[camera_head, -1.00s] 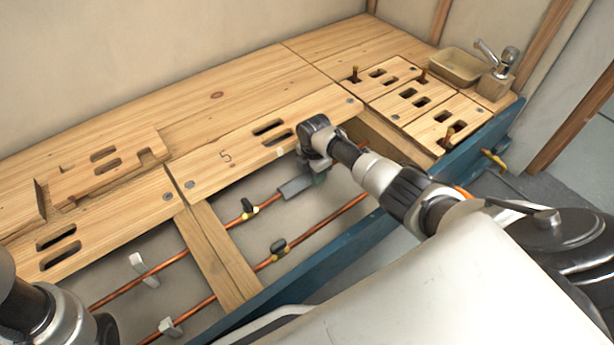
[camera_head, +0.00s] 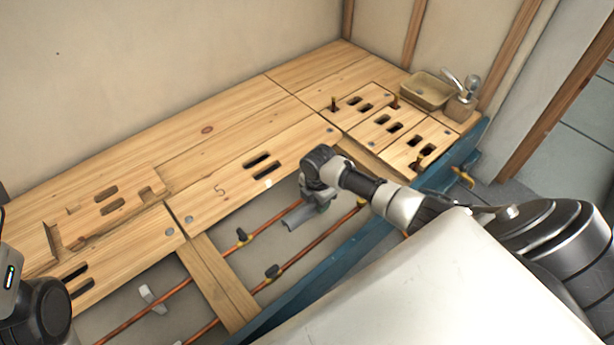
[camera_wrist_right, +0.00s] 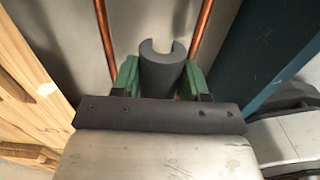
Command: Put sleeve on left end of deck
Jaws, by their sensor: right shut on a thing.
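The sleeve (camera_head: 300,215) is a short dark grey tube with a slot along one side. My right gripper (camera_head: 322,205) is shut on it. The deck (camera_head: 205,130) is light wood boards along the wall. Its left end (camera_head: 35,250) lies at the far left, partly cut off by the frame and my left arm. The left gripper's fingers are not visible.
Copper pipes (camera_head: 310,245) with clips run through the open bay below the deck. A wooden cross-piece (camera_head: 217,280) and a blue beam (camera_head: 350,258) border it. Bare boards lie along the wall.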

